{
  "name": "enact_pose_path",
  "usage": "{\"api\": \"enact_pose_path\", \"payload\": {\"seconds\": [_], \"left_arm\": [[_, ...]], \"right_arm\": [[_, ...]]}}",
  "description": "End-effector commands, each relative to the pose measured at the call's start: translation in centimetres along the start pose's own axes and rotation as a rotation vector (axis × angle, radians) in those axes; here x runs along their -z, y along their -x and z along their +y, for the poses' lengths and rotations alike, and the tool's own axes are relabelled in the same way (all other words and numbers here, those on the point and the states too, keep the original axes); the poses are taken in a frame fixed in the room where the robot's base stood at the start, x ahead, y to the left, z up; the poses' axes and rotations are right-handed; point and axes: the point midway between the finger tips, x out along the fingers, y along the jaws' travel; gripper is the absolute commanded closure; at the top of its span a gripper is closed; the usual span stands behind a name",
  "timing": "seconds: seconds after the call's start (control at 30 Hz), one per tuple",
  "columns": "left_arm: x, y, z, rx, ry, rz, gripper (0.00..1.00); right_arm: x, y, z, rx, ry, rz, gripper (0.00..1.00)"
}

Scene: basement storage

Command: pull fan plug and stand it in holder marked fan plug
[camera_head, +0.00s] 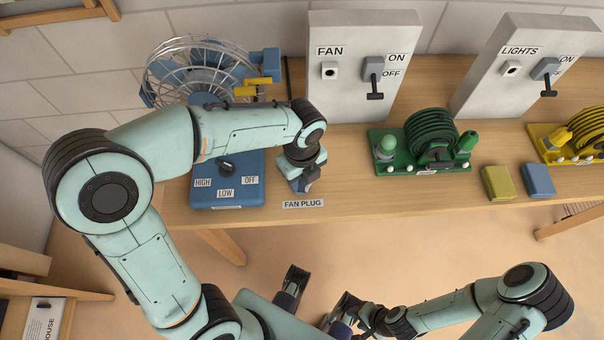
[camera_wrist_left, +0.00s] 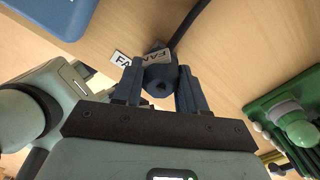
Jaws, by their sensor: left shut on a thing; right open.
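My left gripper (camera_head: 301,184) is low over the front of the workbench, just behind the FAN PLUG label (camera_head: 303,204). In the left wrist view, its fingers (camera_wrist_left: 157,88) are shut on the blue-grey fan plug (camera_wrist_left: 159,76). A dark cord leads away behind the plug. A white FAN label (camera_wrist_left: 158,56) sits right at the plug. Whether the plug is seated in a holder is hidden. The FAN panel (camera_head: 350,100) has an empty-looking outlet (camera_head: 329,71). My right gripper (camera_head: 340,314) is open at the bottom of the head view, away from the bench.
The caged fan (camera_head: 205,65) and its blue base (camera_head: 228,190) stand left of my left gripper. A green cord reel (camera_head: 430,140), yellow block (camera_head: 498,182), blue block (camera_head: 538,180) and LIGHTS panel (camera_head: 510,75) are to the right. Bare bench lies between FAN PLUG and the green reel.

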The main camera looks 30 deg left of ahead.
Motion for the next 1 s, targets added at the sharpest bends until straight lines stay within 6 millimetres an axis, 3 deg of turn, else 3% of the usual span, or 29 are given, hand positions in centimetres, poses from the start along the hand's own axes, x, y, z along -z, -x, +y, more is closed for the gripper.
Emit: {"api": "enact_pose_path", "payload": {"seconds": [0.17, 0.2, 0.27, 0.67, 1.0], "left_arm": [[0.0, -0.5, 0.0, -0.001, 0.0, 0.0, 0.95], [0.0, -0.5, 0.0, 0.0, 0.0, 0.0, 0.49], [0.0, -0.4, 0.0, 0.0, 0.0, 0.0, 0.3], [0.0, -0.3, 0.0, 0.0, 0.0, 0.0, 0.29], [0.0, 5.6, 0.0, 0.003, 0.001, -0.001, 0.29]], "right_arm": [[0.0, -0.3, 0.1, 0.0, 0.0, -0.001, 0.57], [0.0, -0.3, 0.1, 0.0, 0.0, -0.001, 0.57], [0.0, -0.3, 0.1, 0.0, 0.0, -0.001, 0.57], [0.6, 0.1, -0.2, 0.004, 0.002, 0.02, 0.57], [-0.1, 1.0, -0.3, 0.001, 0.001, 0.0, 0.57]]}}
